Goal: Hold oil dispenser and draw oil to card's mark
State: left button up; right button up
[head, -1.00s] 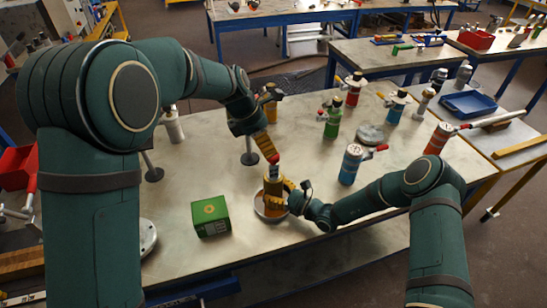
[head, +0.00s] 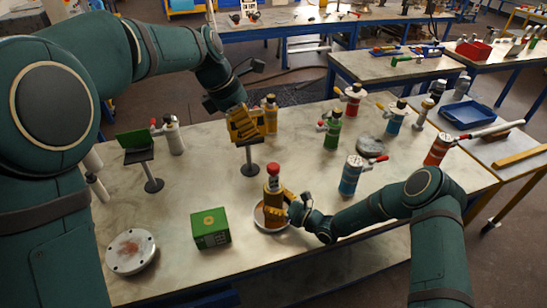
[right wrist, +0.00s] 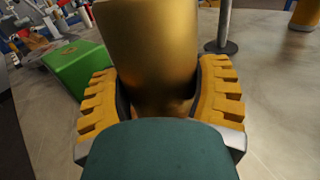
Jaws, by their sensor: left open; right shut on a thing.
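The oil dispenser (head: 272,204) is an amber cylinder with a grey neck and red knob, standing upright over a pale round dish (head: 259,222). My right gripper (head: 285,205) is shut around its body from the right; in the right wrist view the amber body (right wrist: 150,50) sits between both yellow fingers (right wrist: 160,100). My left gripper (head: 245,125) is open and empty, behind and above the dispenser, apart from it, in front of an amber bottle (head: 271,115). A green card (head: 133,140) stands on a black stand at the left. The oil level and any mark are too small to read.
A green box (head: 210,228) stands left of the dispenser; a round flanged disc (head: 131,251) lies front left. A stand (head: 250,169) is below my left gripper. A blue bottle (head: 350,176) and a green bottle (head: 332,130) stand to the right. The table's middle left is clear.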

jog(key=o, duration=1.4)
jog(key=shift+c, duration=0.2)
